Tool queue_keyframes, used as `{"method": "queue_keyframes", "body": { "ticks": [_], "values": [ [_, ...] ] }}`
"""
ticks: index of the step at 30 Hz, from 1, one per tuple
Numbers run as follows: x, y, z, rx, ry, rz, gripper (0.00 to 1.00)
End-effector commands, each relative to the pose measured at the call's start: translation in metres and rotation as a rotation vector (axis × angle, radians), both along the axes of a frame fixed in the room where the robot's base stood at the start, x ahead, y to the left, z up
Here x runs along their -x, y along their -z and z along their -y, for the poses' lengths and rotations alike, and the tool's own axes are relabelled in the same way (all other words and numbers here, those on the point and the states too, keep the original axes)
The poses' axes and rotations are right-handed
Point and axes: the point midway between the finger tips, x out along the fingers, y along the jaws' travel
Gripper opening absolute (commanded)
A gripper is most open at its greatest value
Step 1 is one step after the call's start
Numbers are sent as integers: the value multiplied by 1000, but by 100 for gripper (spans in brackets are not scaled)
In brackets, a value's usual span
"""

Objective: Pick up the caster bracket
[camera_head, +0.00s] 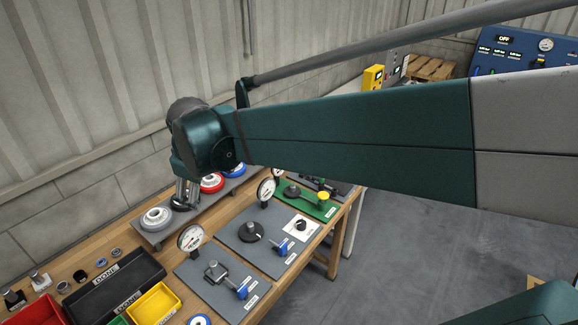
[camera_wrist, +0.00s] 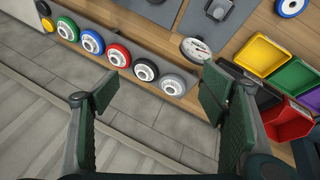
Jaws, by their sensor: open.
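My gripper (camera_head: 187,196) hangs at the end of my arm, above the wheel rack by the wall. In the wrist view its two green-padded fingers (camera_wrist: 159,92) are spread wide with nothing between them. A dark metal piece (camera_head: 216,271), which may be the caster bracket, sits on a grey station board (camera_head: 192,278) near the bench front. It seems to show in the wrist view as a dark block (camera_wrist: 218,10) at the top edge, beyond and apart from the fingers. Its exact shape is too small to tell.
Coloured wheels stand in a rack (camera_wrist: 180,68) along the bench's wall side. Dial gauges (camera_head: 191,238) and blue clamps (camera_head: 242,291) stand on the boards. A black DONE tray (camera_head: 110,285), a yellow bin (camera_head: 153,304) and a red bin (camera_head: 40,312) are at the near end.

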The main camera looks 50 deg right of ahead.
Motion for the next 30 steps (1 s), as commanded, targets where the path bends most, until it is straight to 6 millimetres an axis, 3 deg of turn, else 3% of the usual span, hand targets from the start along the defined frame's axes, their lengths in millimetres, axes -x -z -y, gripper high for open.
{"method": "queue_keyframes", "body": {
  "ticks": [15,30],
  "values": [
    [-53,11,113,137,-127,-152,72],
    [-83,43,233,229,-258,-318,72]
  ]
}}
